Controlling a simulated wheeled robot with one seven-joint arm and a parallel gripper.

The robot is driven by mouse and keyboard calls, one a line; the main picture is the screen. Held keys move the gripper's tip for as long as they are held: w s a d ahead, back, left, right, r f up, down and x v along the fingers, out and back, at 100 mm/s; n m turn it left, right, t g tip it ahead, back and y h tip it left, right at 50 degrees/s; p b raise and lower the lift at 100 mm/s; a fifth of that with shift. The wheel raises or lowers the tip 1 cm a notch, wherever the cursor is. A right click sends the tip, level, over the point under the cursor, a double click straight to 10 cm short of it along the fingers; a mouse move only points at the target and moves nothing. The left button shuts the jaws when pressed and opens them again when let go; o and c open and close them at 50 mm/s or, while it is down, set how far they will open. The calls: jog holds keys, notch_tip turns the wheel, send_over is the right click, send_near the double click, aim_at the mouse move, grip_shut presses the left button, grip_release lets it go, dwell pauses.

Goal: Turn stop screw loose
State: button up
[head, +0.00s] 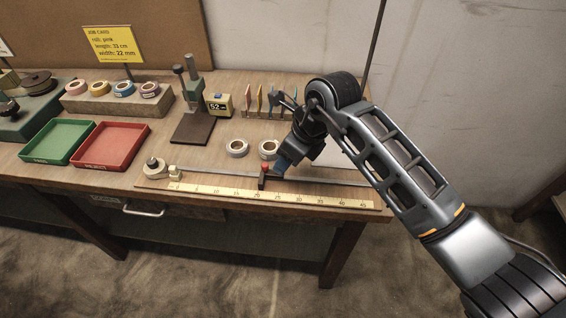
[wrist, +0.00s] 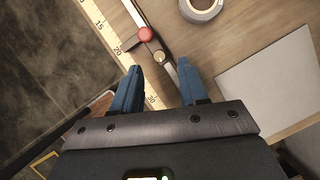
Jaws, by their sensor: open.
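The dark sliding stop (head: 262,181) sits on the metal rail beside the ruler, near the 20 mark, with a red knob (head: 265,167) on it. In the wrist view the red knob (wrist: 145,34) is up and left of a small round brass screw head (wrist: 159,57). I cannot tell for sure which of the two is the stop screw. My gripper (wrist: 160,66) is open, its blue fingers spread wide, pointing down at the stop. The brass head shows just ahead of the gap between the fingertips. In the head view my gripper (head: 281,164) is just right of the red knob.
The ruler (head: 300,198) runs along the table's front edge. Two tape rolls (head: 237,147) lie behind the rail. A pale sheet (wrist: 275,80) is to the right in the wrist view. Green (head: 37,158) and red (head: 85,163) trays stand at the left, near a dark-based post stand (head: 193,128).

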jog(key=shift+v, duration=2.2)
